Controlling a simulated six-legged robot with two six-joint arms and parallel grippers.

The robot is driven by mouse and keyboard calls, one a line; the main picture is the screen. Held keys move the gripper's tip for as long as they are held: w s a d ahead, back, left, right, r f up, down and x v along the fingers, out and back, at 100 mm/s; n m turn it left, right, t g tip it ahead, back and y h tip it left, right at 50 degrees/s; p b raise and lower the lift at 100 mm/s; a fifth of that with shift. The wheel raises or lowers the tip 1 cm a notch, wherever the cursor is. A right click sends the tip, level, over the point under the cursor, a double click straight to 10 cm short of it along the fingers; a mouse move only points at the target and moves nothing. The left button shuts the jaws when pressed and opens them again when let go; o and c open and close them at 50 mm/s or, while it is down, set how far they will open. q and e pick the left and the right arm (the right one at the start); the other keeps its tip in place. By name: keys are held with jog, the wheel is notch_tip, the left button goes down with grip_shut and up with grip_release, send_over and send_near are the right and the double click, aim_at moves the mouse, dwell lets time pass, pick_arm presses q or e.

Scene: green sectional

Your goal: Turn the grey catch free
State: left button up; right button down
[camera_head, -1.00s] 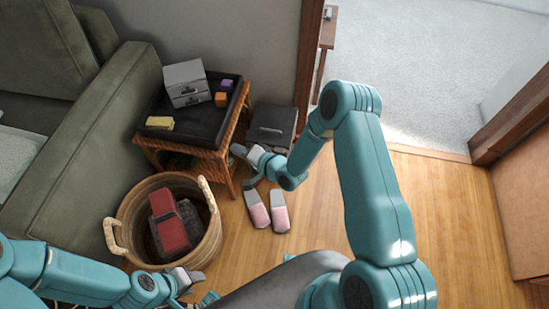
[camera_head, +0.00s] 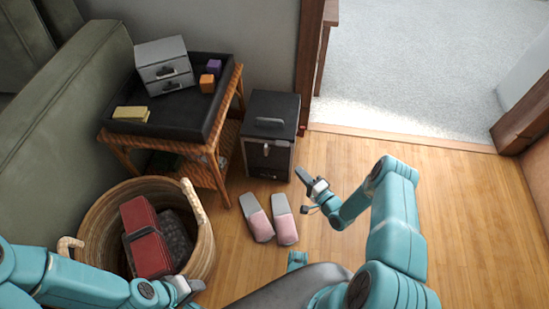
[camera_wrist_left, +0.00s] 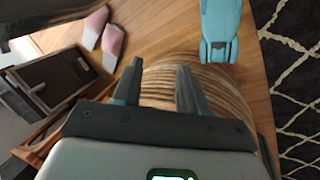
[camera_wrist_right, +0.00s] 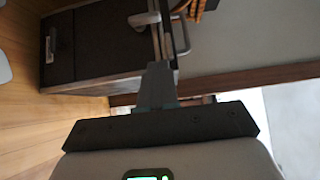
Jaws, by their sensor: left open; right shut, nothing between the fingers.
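A dark box (camera_head: 270,112) stands on the floor beside the wicker table, with a handle on its lid. The small grey catch (camera_head: 266,149) is on its front, near the top edge. In the right wrist view the catch (camera_wrist_right: 145,18) shows as a light grey piece near the lid edge, beyond and left of my right fingertips. My right gripper (camera_head: 308,183) is shut and empty, in front of the box to its right, apart from it. My left gripper (camera_head: 192,289) is open and empty near the basket; its spread fingers show in the left wrist view (camera_wrist_left: 160,68).
A wicker basket (camera_head: 205,250) holding red and dark things stands at the left. Pink-grey slippers (camera_head: 258,226) lie before the box. The wicker table (camera_head: 232,105) carries a grey drawer unit (camera_head: 164,66) and small blocks. Floor to the right is clear.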

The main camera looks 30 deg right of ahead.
jog(key=shift+s+d+f, duration=0.15)
jog(key=shift+f, duration=0.05)
jog(key=b, duration=0.3)
send_near(266, 149)
jog(key=w+d, duration=0.3)
jog(key=d, duration=0.1)
jog(key=w+a, duration=0.3)
jog(key=shift+w+a+b, duration=0.25)
jog(key=shift+a+b, duration=0.05)
jog(key=shift+a, duration=0.05)
